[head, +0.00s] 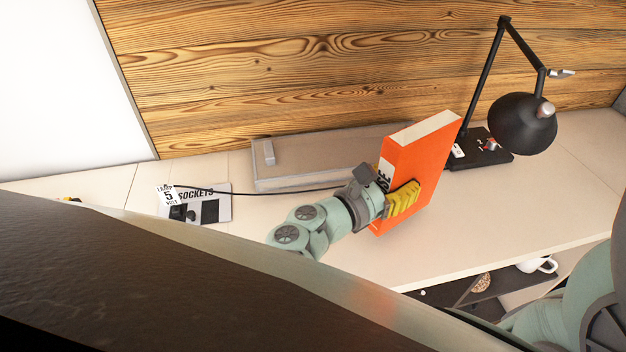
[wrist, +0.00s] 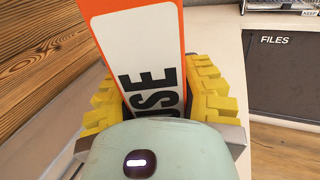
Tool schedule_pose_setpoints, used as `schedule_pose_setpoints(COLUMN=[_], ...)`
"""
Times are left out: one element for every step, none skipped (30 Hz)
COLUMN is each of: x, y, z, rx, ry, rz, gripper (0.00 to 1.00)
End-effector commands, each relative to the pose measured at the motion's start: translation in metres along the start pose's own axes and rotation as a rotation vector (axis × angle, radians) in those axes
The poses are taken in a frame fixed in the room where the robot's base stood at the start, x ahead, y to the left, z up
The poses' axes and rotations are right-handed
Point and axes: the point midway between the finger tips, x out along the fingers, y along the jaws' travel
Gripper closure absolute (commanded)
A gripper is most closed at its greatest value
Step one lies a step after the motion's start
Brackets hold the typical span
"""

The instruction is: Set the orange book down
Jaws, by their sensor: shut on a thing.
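The orange book (head: 420,159) is upright, with its orange cover and pale page edges showing in the head view. My gripper (head: 398,200) is shut on it, with yellow finger pads on its sides. In the wrist view the book's spine (wrist: 140,60), orange and white with black letters, stands between the yellow pads of my gripper (wrist: 160,105). The book is over the pale desk (head: 480,218), in front of the lamp. I cannot tell whether its lower edge touches the desk.
A black desk lamp (head: 520,122) stands behind and right of the book. A grey flat box (head: 300,165) lies along the plank wall. A socket panel (head: 205,203) is at left. A white mug (head: 538,265) sits on a lower shelf. The desk right of the book is clear.

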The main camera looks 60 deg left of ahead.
Motion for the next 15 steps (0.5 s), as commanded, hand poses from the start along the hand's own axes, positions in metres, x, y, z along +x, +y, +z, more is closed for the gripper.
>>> schedule_pose_setpoints(x=[0.002,0.002,0.001,0.001,0.001,0.001,0.001,0.001,0.001,0.001,0.001,0.001,0.001,0.001,0.001], y=[0.001,0.001,0.001,0.001,0.002,0.001,0.001,0.001,0.001,0.001,0.001,0.001,0.001,0.001,0.000], z=[0.000,-0.001,-0.004,-0.008,-0.011,-0.016,-0.019,-0.021,-0.025,-0.027,-0.029,-0.031,-0.032,-0.033,-0.033], rx=[0.000,0.000,-0.002,-0.003,-0.003,-0.005,-0.004,-0.002,-0.002,-0.001,-0.001,-0.001,-0.001,0.000,0.001], ry=[-0.006,-0.006,-0.006,-0.005,-0.003,-0.004,-0.004,-0.005,-0.006,-0.005,-0.004,-0.004,-0.005,-0.005,-0.005], rz=[-0.002,-0.001,0.001,0.002,0.004,0.004,0.003,0.003,0.002,0.001,0.001,0.000,0.000,-0.001,-0.001], gripper=[1.00,1.00,1.00,1.00,1.00,1.00,1.00,1.00,1.00,1.00,1.00,1.00,1.00,1.00,1.00])
